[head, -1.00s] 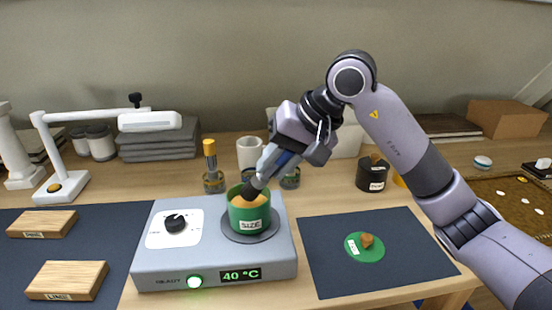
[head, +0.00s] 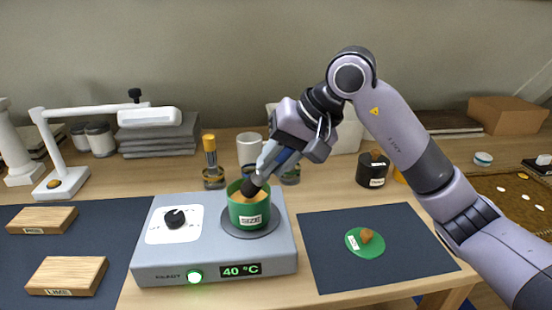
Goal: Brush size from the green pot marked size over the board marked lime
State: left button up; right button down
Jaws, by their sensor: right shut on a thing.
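The green pot marked SIZE (head: 248,215) stands on the round plate of the grey warmer, with amber size inside. My right gripper (head: 270,170) is above the pot, shut on a dark-handled brush (head: 252,188). The brush slants down into the pot's mouth; its lower end is hidden by the rim. The board marked LIME (head: 67,275) is a pale wooden block lying on the dark mat at the front left. Its top looks bare. My left gripper is not in view.
The warmer (head: 150,270) reads 40 °C with a green light. Another wooden board (head: 42,220) lies behind the lime board; its label is too small to read. A green lid (head: 365,243) lies on the right mat. A black pot (head: 372,172) and glass jars (head: 213,180) stand behind.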

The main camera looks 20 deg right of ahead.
jog(key=shift+f+b, duration=0.65)
jog(key=shift+f, duration=0.1)
dwell(1.6)
jog(key=shift+r+p, duration=2.45)
jog(key=shift+r, duration=1.25)
jog(key=shift+f, duration=0.1)
